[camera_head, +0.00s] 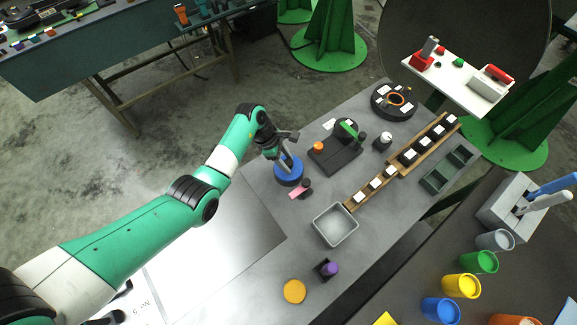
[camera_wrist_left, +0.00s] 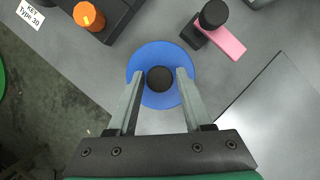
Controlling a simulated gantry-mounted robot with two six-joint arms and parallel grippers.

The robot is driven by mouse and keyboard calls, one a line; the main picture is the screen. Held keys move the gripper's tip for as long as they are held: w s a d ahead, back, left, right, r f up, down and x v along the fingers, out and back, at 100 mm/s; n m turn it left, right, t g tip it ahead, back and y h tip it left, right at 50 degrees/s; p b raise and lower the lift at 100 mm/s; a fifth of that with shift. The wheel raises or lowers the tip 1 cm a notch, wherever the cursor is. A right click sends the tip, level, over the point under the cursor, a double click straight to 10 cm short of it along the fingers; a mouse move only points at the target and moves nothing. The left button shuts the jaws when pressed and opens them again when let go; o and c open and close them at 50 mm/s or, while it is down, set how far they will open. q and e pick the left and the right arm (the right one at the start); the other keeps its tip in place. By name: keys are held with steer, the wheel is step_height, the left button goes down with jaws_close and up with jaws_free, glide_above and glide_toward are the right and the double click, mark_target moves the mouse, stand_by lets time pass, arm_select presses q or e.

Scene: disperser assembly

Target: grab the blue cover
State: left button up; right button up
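The blue cover (camera_head: 290,178) is a round blue disc with a black knob in its middle, lying on the grey table. My left gripper (camera_head: 287,163) is over it, pointing down. In the left wrist view the blue cover (camera_wrist_left: 160,51) lies straight under the fingers. The left gripper (camera_wrist_left: 160,74) is open, with one finger on each side of the black knob (camera_wrist_left: 159,79) and a gap on both sides. I cannot tell how far the fingertips are above the disc. My right gripper is in neither view.
A pink piece with a black knob (camera_head: 301,191) lies close beside the cover. A black fixture with an orange knob (camera_head: 318,146) stands behind it to the right. A grey bin (camera_head: 335,225) is at the front right.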

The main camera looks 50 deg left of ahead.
arm_select(q)
jaws_close()
steer(key=shift+r, duration=0.1)
steer(key=shift+r+p, duration=0.3)
steer(key=shift+r, duration=0.25)
steer(key=r+p, duration=0.1)
steer(key=s+r+p, duration=0.1)
steer(key=r, duration=0.2)
steer(key=shift+s+d+r+p, duration=0.2)
steer(key=shift+d+r+p, duration=0.1)
steer(key=shift+p, duration=0.1)
steer(key=s+d+r+p, duration=0.2)
steer(key=s+r+p, duration=0.1)
steer(key=s, duration=0.3)
steer(key=s+d+r+p, duration=0.2)
steer(key=s+r+p, duration=0.1)
steer(key=s+r, duration=0.1)
steer(key=shift+s+d, duration=0.3)
steer(key=shift+s, duration=0.55)
